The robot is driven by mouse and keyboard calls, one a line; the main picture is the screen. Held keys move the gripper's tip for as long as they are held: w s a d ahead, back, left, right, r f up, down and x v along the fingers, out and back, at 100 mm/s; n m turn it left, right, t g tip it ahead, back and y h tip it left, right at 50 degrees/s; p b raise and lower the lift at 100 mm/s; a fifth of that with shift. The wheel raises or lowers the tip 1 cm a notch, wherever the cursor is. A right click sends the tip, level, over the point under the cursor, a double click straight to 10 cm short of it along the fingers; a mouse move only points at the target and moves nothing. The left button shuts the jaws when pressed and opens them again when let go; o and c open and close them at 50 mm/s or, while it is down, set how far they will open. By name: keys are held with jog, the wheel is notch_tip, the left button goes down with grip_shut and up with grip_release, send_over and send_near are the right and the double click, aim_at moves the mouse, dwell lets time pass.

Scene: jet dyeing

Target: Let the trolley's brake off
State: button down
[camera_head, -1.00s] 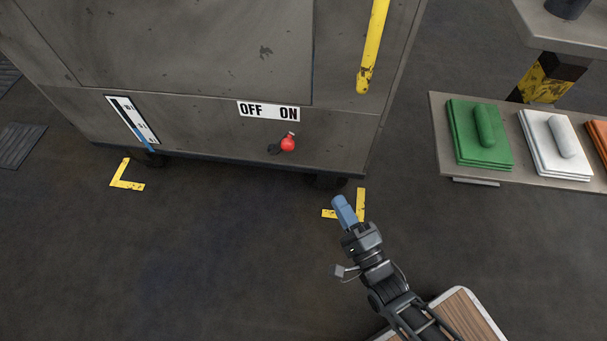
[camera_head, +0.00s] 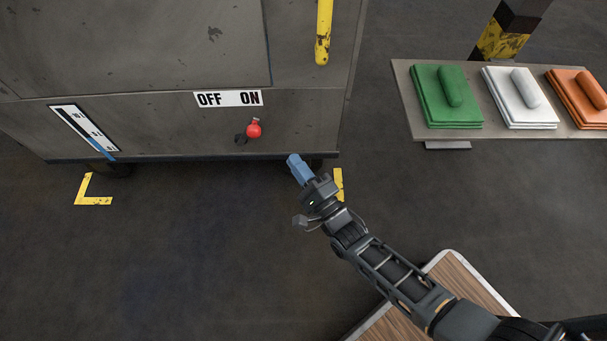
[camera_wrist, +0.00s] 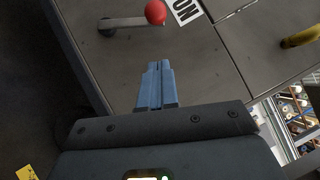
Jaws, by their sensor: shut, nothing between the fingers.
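The grey trolley (camera_head: 150,125) fills the upper left of the head view. Its brake lever has a red ball knob (camera_head: 254,130) that sits under the ON end of the OFF/ON label (camera_head: 228,98). In the wrist view the red knob (camera_wrist: 155,12) tops a short metal lever (camera_wrist: 125,24) at the upper left. My gripper (camera_head: 294,160) has blue fingers, shut and empty, just in front of the trolley's lower edge, to the right of and below the knob. The closed fingers also show in the wrist view (camera_wrist: 157,72), apart from the knob.
A yellow handle (camera_head: 323,35) hangs on the trolley's right side. A gauge strip (camera_head: 85,130) is at its left. Yellow floor marks (camera_head: 92,200) lie by its corners. A low shelf (camera_head: 405,100) with green, white and orange stacks stands right. The floor ahead is clear.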

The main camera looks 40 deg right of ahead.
jog(key=w+a+r+b, duration=0.1)
jog(key=w+a+r, duration=0.1)
jog(key=w, duration=0.5)
jog(key=shift+a+r, duration=0.15)
jog(key=shift+a, duration=0.1)
jog(key=shift+w+r, duration=0.1)
